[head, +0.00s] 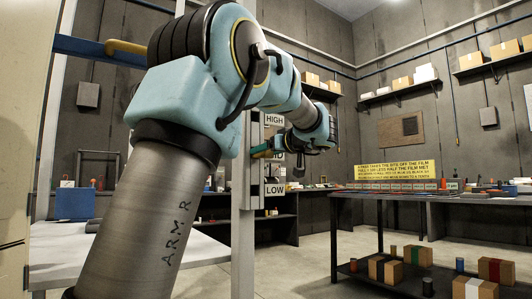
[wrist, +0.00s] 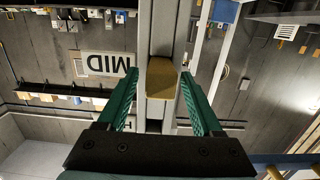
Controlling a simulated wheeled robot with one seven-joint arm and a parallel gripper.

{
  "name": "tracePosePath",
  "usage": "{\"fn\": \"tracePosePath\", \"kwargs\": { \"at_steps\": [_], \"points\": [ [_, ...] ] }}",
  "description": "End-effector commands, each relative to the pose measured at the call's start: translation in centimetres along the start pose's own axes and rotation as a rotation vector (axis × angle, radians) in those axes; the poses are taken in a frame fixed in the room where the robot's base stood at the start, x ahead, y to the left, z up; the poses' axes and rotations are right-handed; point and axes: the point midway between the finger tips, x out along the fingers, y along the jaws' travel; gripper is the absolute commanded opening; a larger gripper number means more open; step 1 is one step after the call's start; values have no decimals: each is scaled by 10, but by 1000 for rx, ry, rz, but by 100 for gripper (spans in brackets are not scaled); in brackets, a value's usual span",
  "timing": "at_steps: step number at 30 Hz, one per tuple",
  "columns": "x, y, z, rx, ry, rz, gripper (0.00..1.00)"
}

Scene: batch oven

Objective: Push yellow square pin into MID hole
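The yellow square pin (wrist: 161,80) sits at the grey post (wrist: 160,30), beside the MID label (wrist: 108,64), in the wrist view, which is upside down. Its end stands out toward me; how deep it sits in the hole is hidden. My gripper (wrist: 159,74) has its green fingers spread to either side of the pin, with a gap visible at the left finger. In the head view my gripper (head: 262,151) is at the post (head: 243,215), between the HIGH label (head: 274,120) and the LOW label (head: 275,189); the MID label there is partly covered.
A dark opening (wrist: 153,126) shows in the post below the pin in the wrist view. A workbench (head: 440,194) with boxes on its lower shelf stands at the right. A pale table (head: 55,255) with a blue box (head: 75,204) is at the left. The floor between is clear.

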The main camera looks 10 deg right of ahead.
Motion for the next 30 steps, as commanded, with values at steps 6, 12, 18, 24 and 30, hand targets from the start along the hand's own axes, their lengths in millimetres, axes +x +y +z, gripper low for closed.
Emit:
{"fn": "tracePosePath", "kwargs": {
  "at_steps": [6,12,18,24,30],
  "points": [
    [0,0,1,1,-1,0,72],
    [-11,1,1,0,-1,4,72],
    [-47,1,1,-1,0,5,72],
    [-85,1,1,0,0,4,72],
    [-105,0,0,0,0,2,72]
  ]
}}
